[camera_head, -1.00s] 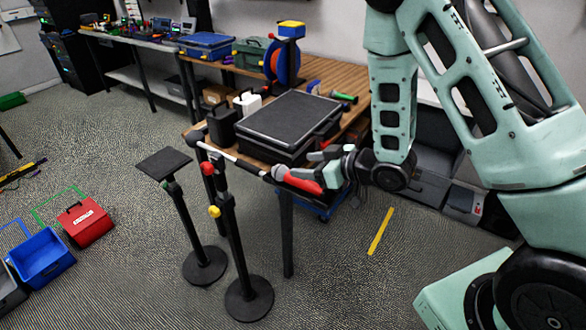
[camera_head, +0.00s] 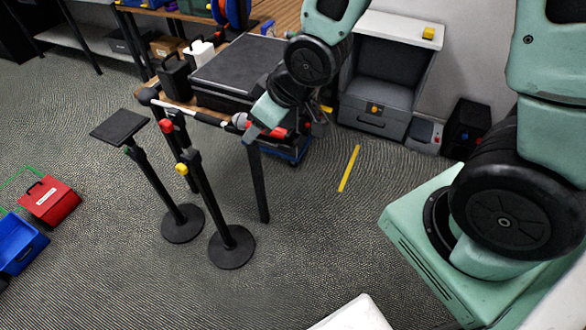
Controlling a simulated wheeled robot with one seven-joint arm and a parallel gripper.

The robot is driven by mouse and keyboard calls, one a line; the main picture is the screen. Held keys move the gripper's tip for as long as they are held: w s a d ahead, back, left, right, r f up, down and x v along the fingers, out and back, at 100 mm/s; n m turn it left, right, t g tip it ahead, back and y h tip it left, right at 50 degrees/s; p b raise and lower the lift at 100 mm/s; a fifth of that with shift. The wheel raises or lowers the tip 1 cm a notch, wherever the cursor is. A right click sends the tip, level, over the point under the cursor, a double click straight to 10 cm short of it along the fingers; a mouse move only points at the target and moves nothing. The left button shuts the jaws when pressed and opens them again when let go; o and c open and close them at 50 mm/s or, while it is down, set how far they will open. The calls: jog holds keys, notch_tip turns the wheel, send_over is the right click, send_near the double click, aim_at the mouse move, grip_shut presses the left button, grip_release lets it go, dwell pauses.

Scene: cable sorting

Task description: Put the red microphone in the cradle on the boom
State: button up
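The boom stand has a black post (camera_head: 209,195) on a round base, with red and yellow knobs. Its boom (camera_head: 195,115) slants down to the right from a black end at the upper left. The red microphone (camera_head: 278,133) lies near the boom's right end, its grey head (camera_head: 240,120) toward the boom. My gripper (camera_head: 260,126) reaches down over the microphone and hides its middle. Whether the fingers are closed on it does not show. The cradle cannot be made out, so I cannot tell whether the microphone rests in it.
A wooden table (camera_head: 275,14) with a black case (camera_head: 235,65) stands behind the boom. A second stand with a flat black top (camera_head: 119,127) is to the left. A red box (camera_head: 48,202) and a blue bin (camera_head: 18,250) are on the floor. Floor around the yellow strip (camera_head: 349,168) is clear.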

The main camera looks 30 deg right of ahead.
jog(key=s+a+r+g+h, duration=0.1)
jog(key=s+a+r+g, duration=0.1)
jog(key=s, duration=0.7)
jog(key=s+a+r+g+h, duration=0.1)
jog(key=s+a+r+g, duration=0.1)
jog(key=s, duration=0.8)
notch_tip(320, 180, up, 3)
jog(key=shift+f+n+g+h, duration=0.15)
jog(key=shift+n+g+h, duration=0.2)
jog(key=shift+g, duration=0.55)
notch_tip(320, 180, down, 6)
jog(key=b, duration=0.5)
jog(key=shift+d+r+b, duration=0.1)
jog(key=shift+r+b, duration=0.1)
jog(key=shift+b, duration=0.1)
